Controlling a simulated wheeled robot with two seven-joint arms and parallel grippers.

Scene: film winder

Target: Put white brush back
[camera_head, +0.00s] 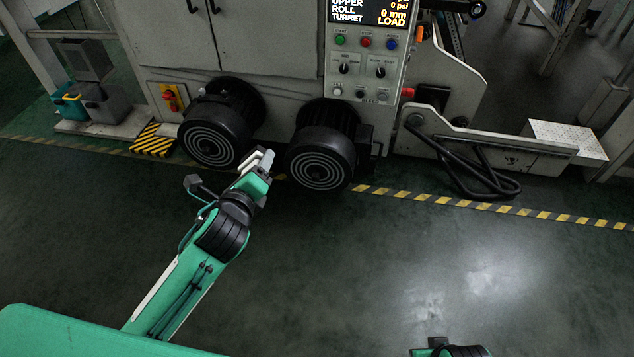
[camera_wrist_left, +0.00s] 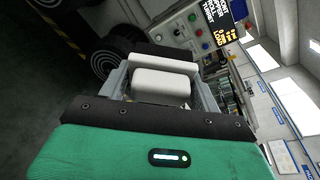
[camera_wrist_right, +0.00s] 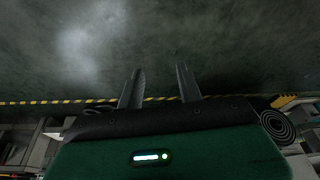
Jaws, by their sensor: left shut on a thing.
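The white brush (camera_wrist_left: 165,84) sits between the fingers of my left gripper in the left wrist view, a pale block with a dark strip behind it. My left gripper (camera_head: 263,163) is shut on it and holds it above the floor, in front of the machine between two black motors in the head view. The brush's far side is hidden. My right gripper (camera_wrist_right: 158,82) is open and empty over the floor in the right wrist view; only part of my right arm shows at the bottom of the head view.
The left motor (camera_head: 215,122) and right motor (camera_head: 322,146) jut out from the machine (camera_head: 285,50). A control panel (camera_head: 365,60) is above. A teal container (camera_head: 69,106) and grey boxes stand far left. A black looped bar (camera_head: 478,178) is at right. The front floor is clear.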

